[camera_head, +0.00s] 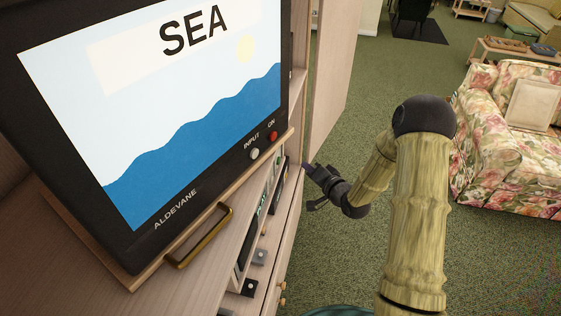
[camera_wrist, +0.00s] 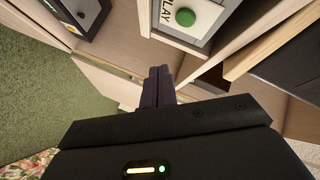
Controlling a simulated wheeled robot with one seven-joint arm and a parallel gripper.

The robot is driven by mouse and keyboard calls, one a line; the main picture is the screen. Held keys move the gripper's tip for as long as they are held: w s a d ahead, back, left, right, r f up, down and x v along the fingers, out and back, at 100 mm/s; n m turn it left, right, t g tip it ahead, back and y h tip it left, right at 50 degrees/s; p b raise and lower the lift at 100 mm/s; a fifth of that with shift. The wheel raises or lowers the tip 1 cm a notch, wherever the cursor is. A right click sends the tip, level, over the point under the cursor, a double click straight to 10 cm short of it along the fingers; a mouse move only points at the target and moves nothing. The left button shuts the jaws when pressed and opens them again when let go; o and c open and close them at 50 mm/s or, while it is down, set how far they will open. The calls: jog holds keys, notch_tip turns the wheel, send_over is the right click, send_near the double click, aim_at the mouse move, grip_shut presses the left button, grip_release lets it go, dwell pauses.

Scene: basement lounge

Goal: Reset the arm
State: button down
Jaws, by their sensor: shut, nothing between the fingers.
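My gripper (camera_head: 309,168) shows in the head view at the end of my bent arm, beside the right front edge of the wooden TV cabinet (camera_head: 215,262). In the wrist view my gripper (camera_wrist: 159,72) has its two dark fingers pressed together, with nothing between them. The fingers point toward the cabinet's shelves. From these views I cannot tell whether the fingertips touch the cabinet.
A television (camera_head: 150,120) showing "SEA" stands on a pull-out board with a brass handle (camera_head: 198,236). A device with a green button (camera_wrist: 185,17) sits in the shelf. A floral armchair (camera_head: 500,145) stands at right. Green carpet (camera_head: 340,245) is clear between.

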dwell(0.3)
jog(key=s+d+r+n+g+h, duration=0.3)
jog(key=s+d+r+g+h, duration=0.2)
jog(key=s+d+h, duration=0.4)
jog(key=s+r+g, duration=0.2)
jog(key=s, duration=0.6)
jog(key=s+d+r+n+g, duration=0.1)
jog(key=s+r+g, duration=0.1)
jog(key=s, duration=0.7)
jog(key=shift+s+r+n+g, duration=0.15)
jog(key=shift+r+n+g, duration=0.15)
jog(key=shift+r+g, duration=0.15)
jog(key=shift+s+d, duration=0.1)
jog(key=shift+d, duration=0.35)
